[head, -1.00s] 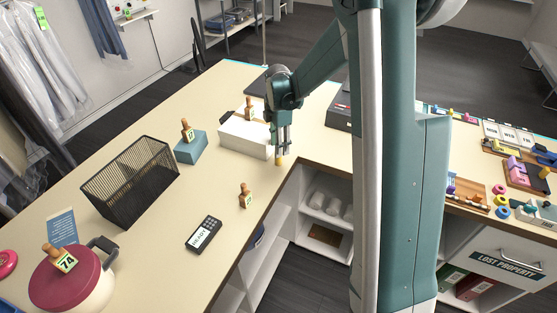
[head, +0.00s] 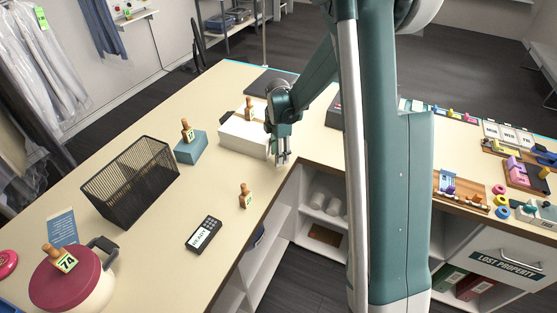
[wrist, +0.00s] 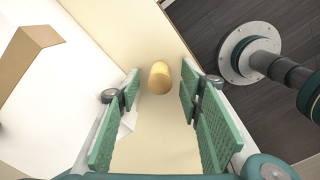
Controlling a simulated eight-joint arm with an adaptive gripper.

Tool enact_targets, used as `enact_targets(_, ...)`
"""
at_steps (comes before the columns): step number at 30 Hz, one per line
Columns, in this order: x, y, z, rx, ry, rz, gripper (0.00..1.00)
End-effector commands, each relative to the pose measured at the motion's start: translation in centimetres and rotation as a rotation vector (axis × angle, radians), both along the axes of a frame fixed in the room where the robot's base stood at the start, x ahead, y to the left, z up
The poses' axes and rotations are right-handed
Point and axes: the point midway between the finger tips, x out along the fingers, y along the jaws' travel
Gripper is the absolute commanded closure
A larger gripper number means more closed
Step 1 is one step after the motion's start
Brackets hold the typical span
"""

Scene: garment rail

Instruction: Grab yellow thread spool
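The white box (head: 243,136) stands close left of my gripper. A blue box (head: 190,150), a black wire basket (head: 130,183), a wooden stamp (head: 245,198) and a dark handheld device (head: 203,234) are on the counter. Open shelves (head: 322,210) lie below the edge.

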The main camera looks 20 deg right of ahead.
Motion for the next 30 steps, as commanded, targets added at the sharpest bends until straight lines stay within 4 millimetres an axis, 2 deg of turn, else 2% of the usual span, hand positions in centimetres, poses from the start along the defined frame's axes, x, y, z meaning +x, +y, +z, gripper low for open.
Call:
enact_targets(3,0.0,0.0,-1.2,0.0,0.0,0.0,0.63)
enact_targets(8,0.0,0.0,-2.1,0.0,0.0,0.0,0.63)
enact_targets(25,0.0,0.0,-2.1,0.0,0.0,0.0,0.63)
enact_targets(30,0.0,0.0,-2.1,0.0,0.0,0.0,0.84)
